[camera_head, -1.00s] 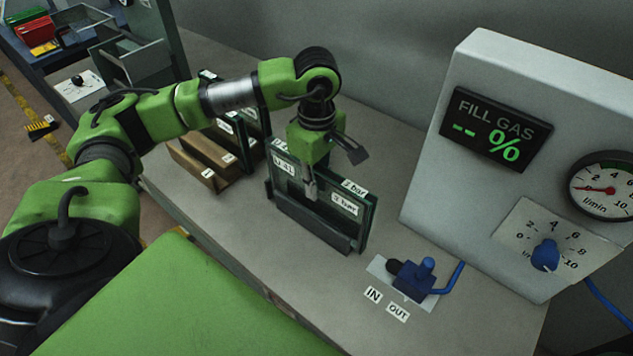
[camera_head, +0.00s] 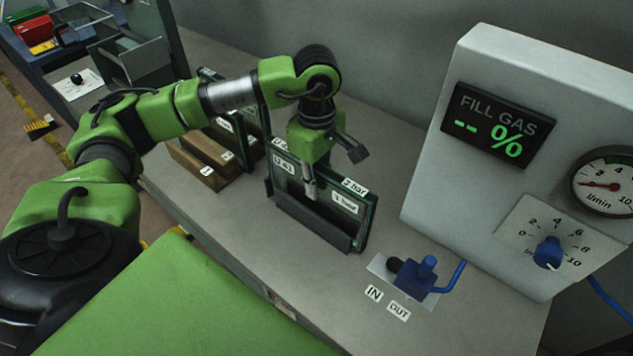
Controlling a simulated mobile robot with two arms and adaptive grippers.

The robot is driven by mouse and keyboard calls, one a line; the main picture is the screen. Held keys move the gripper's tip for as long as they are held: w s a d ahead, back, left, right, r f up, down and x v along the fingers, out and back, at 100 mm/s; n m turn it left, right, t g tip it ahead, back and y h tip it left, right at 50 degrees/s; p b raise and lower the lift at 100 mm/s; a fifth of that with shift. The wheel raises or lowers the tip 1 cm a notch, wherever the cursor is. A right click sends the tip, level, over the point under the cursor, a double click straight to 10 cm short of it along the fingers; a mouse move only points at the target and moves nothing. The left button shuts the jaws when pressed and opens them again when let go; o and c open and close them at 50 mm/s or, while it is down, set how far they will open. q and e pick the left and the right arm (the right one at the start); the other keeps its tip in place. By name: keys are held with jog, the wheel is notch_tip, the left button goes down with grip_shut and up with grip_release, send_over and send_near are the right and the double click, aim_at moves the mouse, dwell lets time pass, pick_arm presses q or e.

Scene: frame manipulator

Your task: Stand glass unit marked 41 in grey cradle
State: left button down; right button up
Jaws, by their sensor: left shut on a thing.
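The glass unit (camera_head: 333,191) with a "41" label at its upper left corner is upright in the dark grey cradle (camera_head: 309,221) on the bench. Its lower edge is hidden behind the cradle's front wall, so I cannot tell whether it is fully seated. My left gripper (camera_head: 331,172) is over the unit from above and shut on its upper part. One finger shows against the front face. The rear contact is hidden. My right gripper is not in view.
Brown wooden blocks (camera_head: 200,160) with more upright panes stand behind on the left. A blue valve (camera_head: 420,277) with IN and OUT labels sits right of the cradle. The gas fill cabinet (camera_head: 437,205) stands at right. Bare bench lies in front.

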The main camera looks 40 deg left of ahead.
pick_arm(q)
jog(key=c, duration=1.9)
grip_release()
